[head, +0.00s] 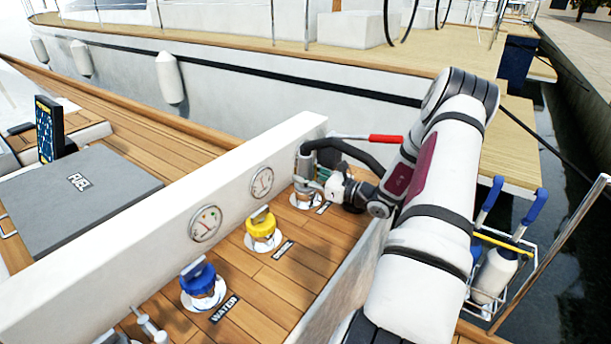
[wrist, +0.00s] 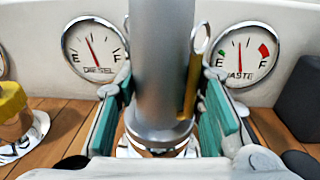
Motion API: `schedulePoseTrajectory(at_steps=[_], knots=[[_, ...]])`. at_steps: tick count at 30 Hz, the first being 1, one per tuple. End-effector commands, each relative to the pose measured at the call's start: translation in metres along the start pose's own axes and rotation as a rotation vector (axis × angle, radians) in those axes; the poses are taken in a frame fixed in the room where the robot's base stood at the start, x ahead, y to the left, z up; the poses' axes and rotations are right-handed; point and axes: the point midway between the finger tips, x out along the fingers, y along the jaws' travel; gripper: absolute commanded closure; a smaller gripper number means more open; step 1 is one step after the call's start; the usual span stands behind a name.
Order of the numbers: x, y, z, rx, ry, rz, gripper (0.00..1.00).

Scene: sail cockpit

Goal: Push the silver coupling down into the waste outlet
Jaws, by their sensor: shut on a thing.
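The silver coupling (head: 302,168) stands upright over the waste outlet (head: 308,202), a round fitting with a pale rim on the teak deck. A black hose curves from the coupling's top towards my arm. In the wrist view the coupling (wrist: 157,70) is a thick grey cylinder with a wider lower collar, and a brass lever with a ring lies along its right side. My gripper (head: 322,182) is shut on the coupling, with teal pads on both sides of it in the wrist view (wrist: 163,112). The coupling's lower end and most of the outlet are hidden, so I cannot tell how deep it sits.
A yellow-capped filler (head: 262,228) and a blue-capped water filler (head: 200,282) stand along the deck to the left. A white coaming (head: 160,235) with gauges runs close behind. A red-handled tool (head: 385,139) lies behind the coupling. A black object (wrist: 302,97) stands right in the wrist view.

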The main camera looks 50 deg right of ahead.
Motion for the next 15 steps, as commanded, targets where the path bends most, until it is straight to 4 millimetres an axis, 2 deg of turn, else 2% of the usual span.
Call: schedulePoseTrajectory(at_steps=[15], knots=[[0.0, 0.0, 0.013, -0.001, -0.001, 0.0, 1.0]])
